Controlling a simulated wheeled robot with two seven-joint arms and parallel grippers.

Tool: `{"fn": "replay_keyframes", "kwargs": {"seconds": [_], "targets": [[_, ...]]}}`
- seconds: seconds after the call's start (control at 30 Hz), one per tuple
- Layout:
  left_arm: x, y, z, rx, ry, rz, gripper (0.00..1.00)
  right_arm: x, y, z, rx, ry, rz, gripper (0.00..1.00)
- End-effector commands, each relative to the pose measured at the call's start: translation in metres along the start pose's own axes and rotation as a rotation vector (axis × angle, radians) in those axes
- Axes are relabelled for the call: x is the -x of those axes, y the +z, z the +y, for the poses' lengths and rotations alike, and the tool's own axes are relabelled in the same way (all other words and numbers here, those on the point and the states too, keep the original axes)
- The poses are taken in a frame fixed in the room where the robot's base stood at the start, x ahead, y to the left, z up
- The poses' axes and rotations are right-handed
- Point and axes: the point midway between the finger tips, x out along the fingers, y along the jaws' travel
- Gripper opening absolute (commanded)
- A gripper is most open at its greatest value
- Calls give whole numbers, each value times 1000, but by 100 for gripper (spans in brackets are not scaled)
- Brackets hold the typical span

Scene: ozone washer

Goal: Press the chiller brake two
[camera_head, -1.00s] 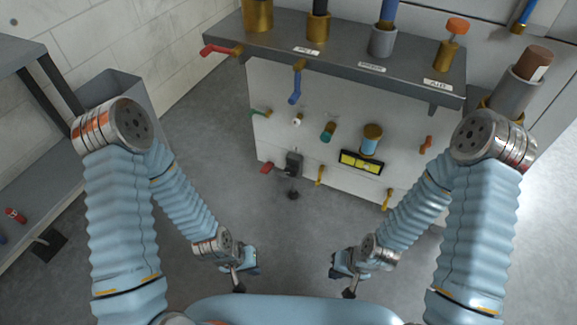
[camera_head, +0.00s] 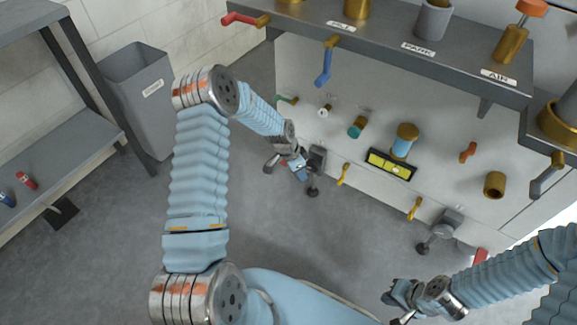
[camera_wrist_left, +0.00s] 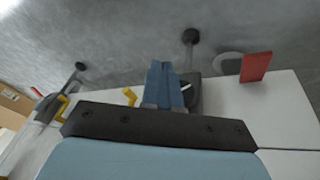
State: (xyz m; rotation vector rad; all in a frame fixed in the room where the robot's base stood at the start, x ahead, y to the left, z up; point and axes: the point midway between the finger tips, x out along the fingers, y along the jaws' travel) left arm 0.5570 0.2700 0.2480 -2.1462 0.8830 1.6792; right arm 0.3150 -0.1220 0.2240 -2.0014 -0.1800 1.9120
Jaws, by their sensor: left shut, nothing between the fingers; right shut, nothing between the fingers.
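Two grey brake-like units with black round ends sit low on the white machine front; no label tells which is chiller brake two. The other unit (camera_head: 445,226) is at the right, with a red piece (camera_head: 480,257). My right gripper (camera_head: 392,297) is low at the right, shut and empty, away from the machine.
A dark shelf (camera_head: 455,66) with labelled valves juts out above. A grey bin (camera_head: 135,85) and a side shelf (camera_head: 60,160) stand at the left. The middle floor is clear.

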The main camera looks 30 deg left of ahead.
Motion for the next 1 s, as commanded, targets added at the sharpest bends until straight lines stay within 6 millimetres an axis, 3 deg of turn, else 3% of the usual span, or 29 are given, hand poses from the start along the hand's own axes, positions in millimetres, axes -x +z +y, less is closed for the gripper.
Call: {"fn": "replay_keyframes", "kwargs": {"seconds": [0.03, 0.1, 0.3, 0.53, 1.0], "targets": [[3, 1, -25, -47, -18, -3, 0, -9, 0, 4, -1, 1, 1, 0], [15, 3, -54, -123, -34, -16, 0, -14, 0, 6, -2, 1, 1, 0], [46, 13, -106, -268, -61, -52, 0, -23, -1, 11, -4, 2, 1, 0], [59, 17, -121, -317, -66, -67, 0, -24, -1, 12, -5, 2, 2, 0], [53, 18, -121, -317, -65, -67, 0, -27, -1, 12, -5, 2, 1, 0]]}}
